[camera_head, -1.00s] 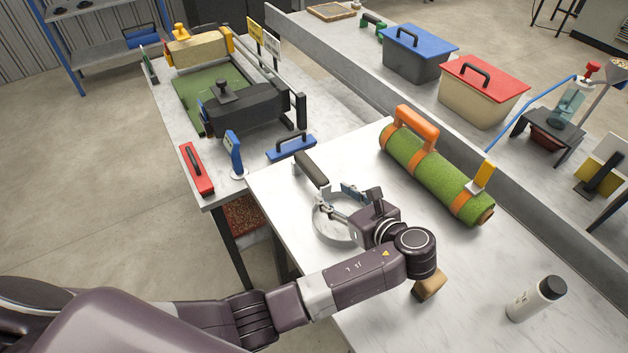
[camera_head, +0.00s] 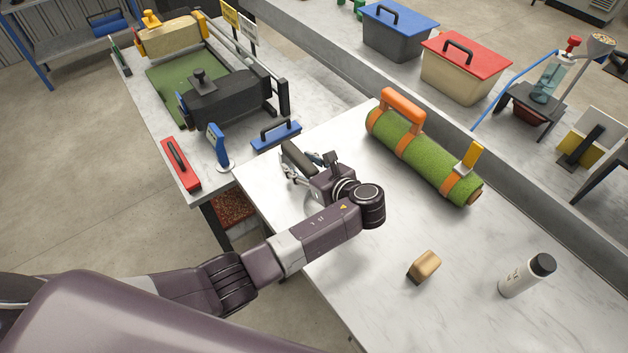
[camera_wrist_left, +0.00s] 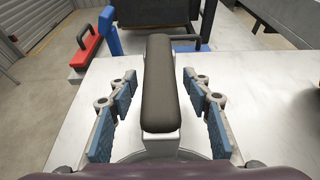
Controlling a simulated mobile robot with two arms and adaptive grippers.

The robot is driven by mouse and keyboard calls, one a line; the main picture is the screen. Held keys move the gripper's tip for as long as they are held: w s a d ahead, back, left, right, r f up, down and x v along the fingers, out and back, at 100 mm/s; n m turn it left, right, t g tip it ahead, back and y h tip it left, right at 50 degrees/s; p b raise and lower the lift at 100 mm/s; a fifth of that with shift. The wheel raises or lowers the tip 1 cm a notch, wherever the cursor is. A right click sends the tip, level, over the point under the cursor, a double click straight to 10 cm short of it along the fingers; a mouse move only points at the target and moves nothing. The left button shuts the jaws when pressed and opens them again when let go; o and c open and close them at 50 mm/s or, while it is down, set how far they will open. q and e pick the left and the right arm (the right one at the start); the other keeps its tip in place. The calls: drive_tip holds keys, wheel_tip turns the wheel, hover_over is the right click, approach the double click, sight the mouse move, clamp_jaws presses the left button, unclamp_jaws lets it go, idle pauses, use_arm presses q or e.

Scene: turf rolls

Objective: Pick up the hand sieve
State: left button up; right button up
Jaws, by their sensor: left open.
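The hand sieve has a dark padded handle, seen in the head view (camera_head: 296,156) and in the left wrist view (camera_wrist_left: 160,85). It lies on the white marble-look table (camera_head: 330,260). My left gripper (camera_head: 302,168) is open over it. In the left wrist view, its blue-padded fingers (camera_wrist_left: 159,105) stand on either side of the handle, with a gap on both sides. The sieve's round ring is mostly hidden under my gripper and wrist. My right gripper is not in view.
A green turf roll (camera_head: 425,155) with orange straps lies right of my left gripper. A wooden block (camera_head: 425,266) and a white bottle (camera_head: 525,276) stand nearer.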

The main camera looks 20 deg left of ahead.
use_arm(q)
drive_tip(key=c, duration=1.2)
clamp_jaws()
drive_tip(key=shift+r, duration=0.1)
